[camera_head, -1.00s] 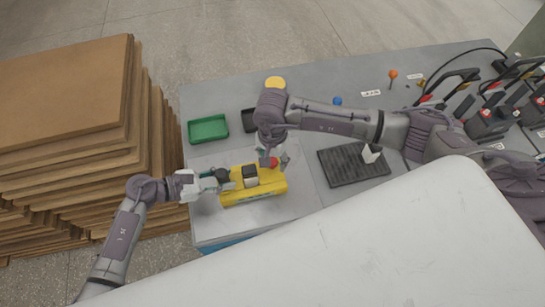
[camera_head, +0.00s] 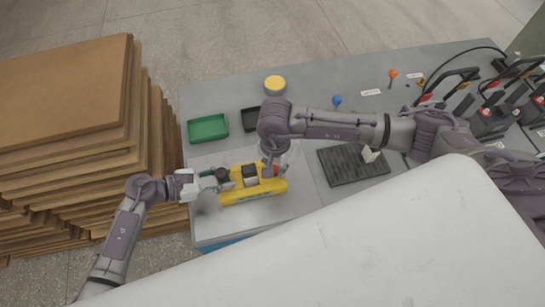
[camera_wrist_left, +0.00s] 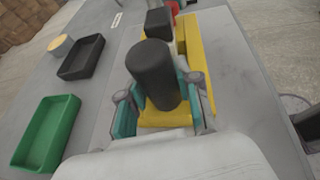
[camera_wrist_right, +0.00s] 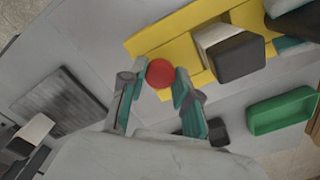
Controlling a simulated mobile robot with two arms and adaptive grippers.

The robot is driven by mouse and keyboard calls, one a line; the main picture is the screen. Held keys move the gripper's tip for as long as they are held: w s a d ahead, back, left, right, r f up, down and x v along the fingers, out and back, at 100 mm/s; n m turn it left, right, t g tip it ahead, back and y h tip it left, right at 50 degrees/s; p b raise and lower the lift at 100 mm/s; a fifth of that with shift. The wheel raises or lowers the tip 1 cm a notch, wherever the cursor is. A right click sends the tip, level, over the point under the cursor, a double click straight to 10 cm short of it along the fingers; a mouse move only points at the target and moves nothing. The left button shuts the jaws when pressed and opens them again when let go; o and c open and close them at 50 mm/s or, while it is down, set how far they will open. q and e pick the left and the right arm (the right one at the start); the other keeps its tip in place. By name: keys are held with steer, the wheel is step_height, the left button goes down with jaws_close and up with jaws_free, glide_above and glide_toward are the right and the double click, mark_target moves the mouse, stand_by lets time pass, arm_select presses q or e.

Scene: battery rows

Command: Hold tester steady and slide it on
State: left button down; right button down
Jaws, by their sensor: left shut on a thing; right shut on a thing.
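The tester is a yellow block-like body (camera_head: 254,191) lying on the grey bench, with a dark post (camera_wrist_left: 153,72) near its left end, a black-and-white block (camera_wrist_right: 238,52) in its middle and a red round knob (camera_wrist_right: 160,73) near its right end. My left gripper (camera_head: 222,177) is shut on the dark post, its fingers on either side. My right gripper (camera_head: 269,171) comes down from above and is shut on the red knob, which sits between its fingertips in the right wrist view. My right arm mostly hides the knob in the head view.
A green tray (camera_head: 208,128), a black tray (camera_head: 250,119) and a yellow-topped round thing (camera_head: 275,84) stand behind the tester. A dark ribbed mat (camera_head: 352,165) lies to its right. Brown stacked boards (camera_head: 65,90) are left of the bench.

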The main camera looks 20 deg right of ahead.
steer(key=shift+s+a, duration=0.15)
steer(key=shift+s, duration=0.75)
arm_select(q)
steer(key=shift+w, duration=0.1)
arm_select(e)
steer(key=c, duration=0.8)
jaws_free()
steer(key=shift+w, duration=0.1)
step_height(320, 180, up, 12)
arm_select(q)
steer(key=c, duration=0.7)
jaws_free()
